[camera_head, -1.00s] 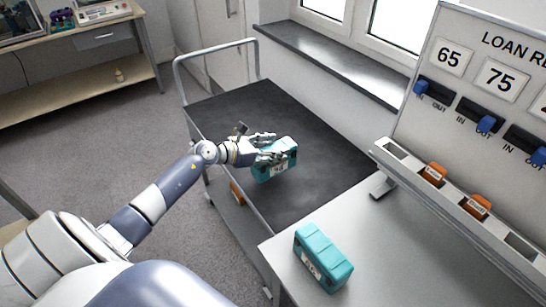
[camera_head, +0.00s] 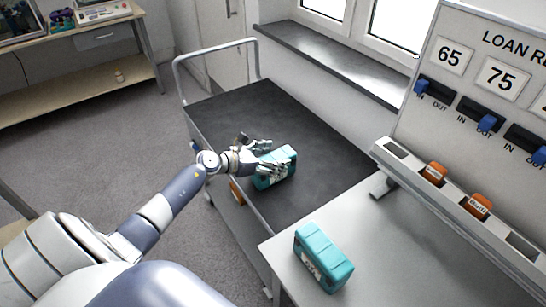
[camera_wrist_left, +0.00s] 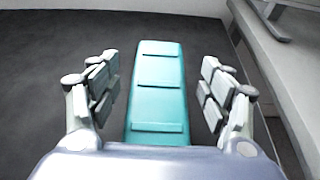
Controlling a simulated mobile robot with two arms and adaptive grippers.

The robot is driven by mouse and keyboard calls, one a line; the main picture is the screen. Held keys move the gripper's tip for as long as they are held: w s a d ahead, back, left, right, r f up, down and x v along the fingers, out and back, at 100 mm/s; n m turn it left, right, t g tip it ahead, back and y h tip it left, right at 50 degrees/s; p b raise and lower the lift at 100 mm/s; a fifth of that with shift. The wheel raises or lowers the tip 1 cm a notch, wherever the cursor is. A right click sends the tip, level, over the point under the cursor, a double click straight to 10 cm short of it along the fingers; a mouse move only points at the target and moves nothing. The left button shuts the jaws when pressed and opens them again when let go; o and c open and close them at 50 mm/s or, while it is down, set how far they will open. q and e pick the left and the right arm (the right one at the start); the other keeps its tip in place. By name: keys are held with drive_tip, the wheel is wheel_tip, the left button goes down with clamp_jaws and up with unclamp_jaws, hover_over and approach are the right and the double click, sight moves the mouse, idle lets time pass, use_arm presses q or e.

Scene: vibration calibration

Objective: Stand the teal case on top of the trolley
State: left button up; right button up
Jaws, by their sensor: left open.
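One teal case (camera_head: 275,172) with a white label stands on the black top of the trolley (camera_head: 235,108). It also shows in the left wrist view (camera_wrist_left: 158,92), between the fingers. My left gripper (camera_head: 277,161) is open around this case, with a gap on each side in the left wrist view (camera_wrist_left: 160,92). The fingers hide part of the case in the head view. A second teal case (camera_head: 323,258) stands on the grey bench, near its corner. My right gripper is not in view.
The bench (camera_head: 400,240) adjoins the trolley at lower right. A board (camera_head: 490,75) with numbers and blue switches stands behind it, with orange items (camera_head: 434,173) in its ledge. The trolley's far top is clear. A metal handle (camera_head: 215,47) rises at its far end.

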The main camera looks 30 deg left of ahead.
use_arm(q)
drive_tip(key=shift+r, duration=0.1)
drive_tip(key=b+v, duration=0.1)
drive_tip(key=v, duration=1.1)
drive_tip(key=shift+r, duration=0.1)
drive_tip(key=shift+a, duration=0.1)
idle(0.4)
